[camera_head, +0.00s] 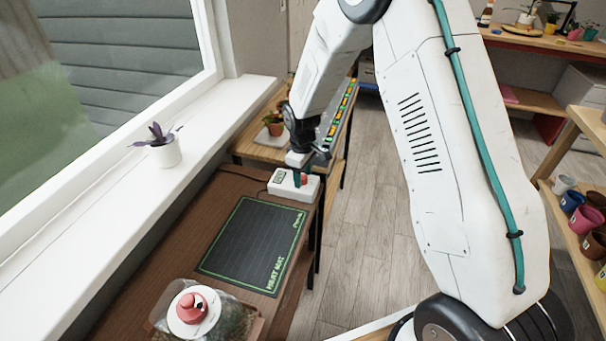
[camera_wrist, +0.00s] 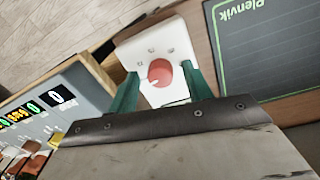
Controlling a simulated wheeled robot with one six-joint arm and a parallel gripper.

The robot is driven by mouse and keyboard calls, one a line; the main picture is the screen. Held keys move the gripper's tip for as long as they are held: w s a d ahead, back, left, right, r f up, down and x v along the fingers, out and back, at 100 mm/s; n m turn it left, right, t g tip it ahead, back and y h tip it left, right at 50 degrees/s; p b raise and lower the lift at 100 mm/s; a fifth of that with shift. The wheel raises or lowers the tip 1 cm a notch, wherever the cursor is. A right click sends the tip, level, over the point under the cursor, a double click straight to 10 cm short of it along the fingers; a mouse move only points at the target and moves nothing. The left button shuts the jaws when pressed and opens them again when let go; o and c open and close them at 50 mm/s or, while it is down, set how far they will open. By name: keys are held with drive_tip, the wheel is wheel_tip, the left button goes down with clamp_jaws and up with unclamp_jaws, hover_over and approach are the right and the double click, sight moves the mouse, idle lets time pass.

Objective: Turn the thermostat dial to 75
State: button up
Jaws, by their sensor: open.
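The thermostat is a small white box (camera_head: 287,188) with a dark display, at the far end of the brown table. Its red dial (camera_wrist: 160,73) shows in the wrist view on the white face. My gripper (camera_head: 301,175) is over the box. In the wrist view, the two teal fingers of my gripper (camera_wrist: 159,85) stand open, one on each side of the dial. The right finger looks close to the dial; a gap shows at the left one. I cannot tell whether either touches it. The display's reading is too small to make out.
A dark heat mat (camera_head: 254,245) lies on the table in front of the box. A glass terrarium with a red-knobbed lid (camera_head: 191,308) stands nearer. A potted plant (camera_head: 273,124) and a panel with coloured displays (camera_head: 340,112) are behind. A white windowsill (camera_head: 100,215) runs along the left.

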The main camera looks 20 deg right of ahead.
drive_tip(key=c, duration=1)
drive_tip(key=shift+m, duration=0.4)
drive_tip(key=m, duration=0.3)
drive_tip(key=shift+m, duration=0.4)
drive_tip(key=m, duration=0.5)
drive_tip(key=shift+m, duration=0.3)
drive_tip(key=m, duration=0.5)
drive_tip(key=shift+w+a, duration=0.1)
drive_tip(key=m, duration=0.4)
drive_tip(key=shift+w+g, duration=0.1)
drive_tip(key=shift+g, duration=0.2)
drive_tip(key=shift+r+m, duration=0.1)
drive_tip(key=shift+m, duration=0.3)
